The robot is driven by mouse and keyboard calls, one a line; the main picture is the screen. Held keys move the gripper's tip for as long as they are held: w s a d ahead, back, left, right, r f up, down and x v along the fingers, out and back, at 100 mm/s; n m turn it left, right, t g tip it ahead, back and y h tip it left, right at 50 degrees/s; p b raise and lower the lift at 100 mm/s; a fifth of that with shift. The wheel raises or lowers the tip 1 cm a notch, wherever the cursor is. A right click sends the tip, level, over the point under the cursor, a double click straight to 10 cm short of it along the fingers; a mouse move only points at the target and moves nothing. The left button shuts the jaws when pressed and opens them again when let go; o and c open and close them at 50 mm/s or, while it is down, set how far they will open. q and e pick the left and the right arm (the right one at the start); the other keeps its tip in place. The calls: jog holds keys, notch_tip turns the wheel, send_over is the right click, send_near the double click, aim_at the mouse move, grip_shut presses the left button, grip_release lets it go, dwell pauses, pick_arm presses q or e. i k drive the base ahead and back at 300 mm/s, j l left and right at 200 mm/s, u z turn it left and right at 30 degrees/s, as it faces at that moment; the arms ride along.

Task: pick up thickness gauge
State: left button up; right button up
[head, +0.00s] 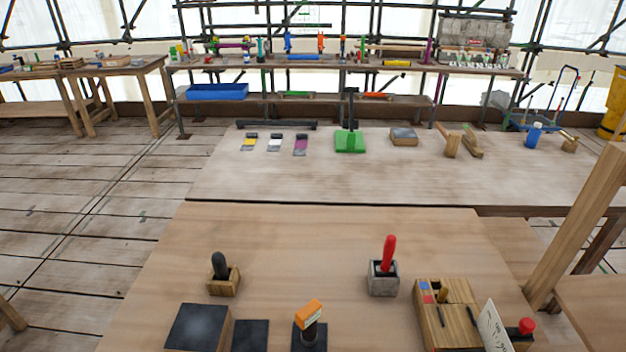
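I cannot tell for sure which thing is the thickness gauge. On the near table (330,240), an orange-topped item with a dark stem (309,316) stands on a dark square pad. A black-handled tool (219,265) stands upright in a small wooden block. A red-handled tool (388,252) stands upright in a grey block (384,286). At the near right is a wooden box (447,300) with small slots and tools in it. Neither of my grippers shows in the head view.
A dark slab (198,325) and a dark flat pad (250,336) lie at the near left. A white card (494,327) and a red-knobbed item (525,328) are at the near right. A farther table (300,180) holds a green tool (350,141) and scrapers. The near table's middle is clear.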

aim_at(306, 318)
jog(key=k+l+u, duration=0.2)
jog(key=k+l, duration=0.15)
jog(key=k+l+u, duration=0.25)
jog(key=k, duration=0.35)
